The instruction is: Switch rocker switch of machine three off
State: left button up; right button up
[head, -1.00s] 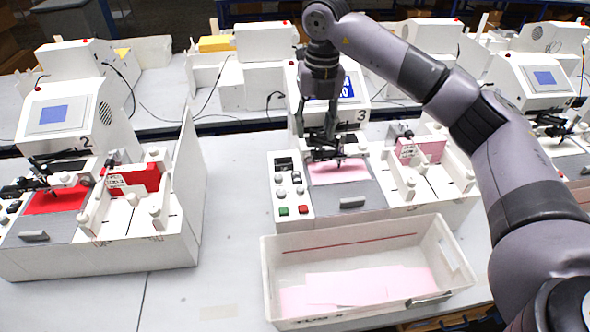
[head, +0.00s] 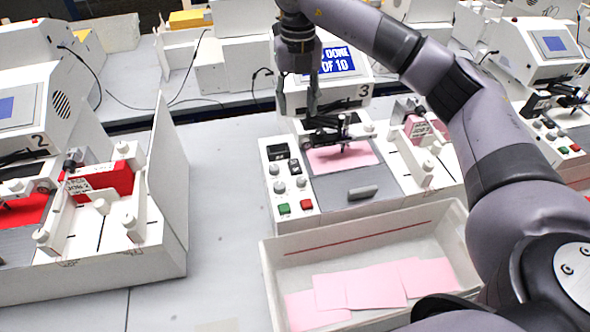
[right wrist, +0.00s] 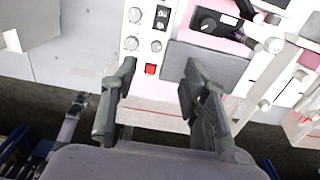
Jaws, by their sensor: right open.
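Machine three (head: 418,186) is a white plotter labelled 3, with a blue screen reading "DONE" and "OF 10". Its control panel (head: 289,212) carries grey knobs, a green and a red button, and black switch parts (head: 279,152) at the back. The black parts also show in the right wrist view (right wrist: 161,18), too small to read their position. My right gripper (head: 297,114) is open and empty, pointing down above the panel's back end and apart from it. In the right wrist view its fingers (right wrist: 160,65) frame the red button below. My left gripper is not in view.
A white bin (head: 375,234) with pink cards stands in front of machine three. The pen carriage (head: 335,135) and pink sheet are right of the panel. Machine two (head: 95,235) stands left, with bare table (head: 218,190) between. Another machine is at the right.

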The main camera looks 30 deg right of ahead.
aim_at(296, 170)
notch_tip(296, 170, down, 19)
jog(key=p, duration=0.3)
jog(key=shift+w+f+p, duration=0.15)
jog(key=shift+f+p, duration=0.05)
jog(key=shift+p, duration=0.15)
jog(key=shift+f, duration=0.45)
grip_shut()
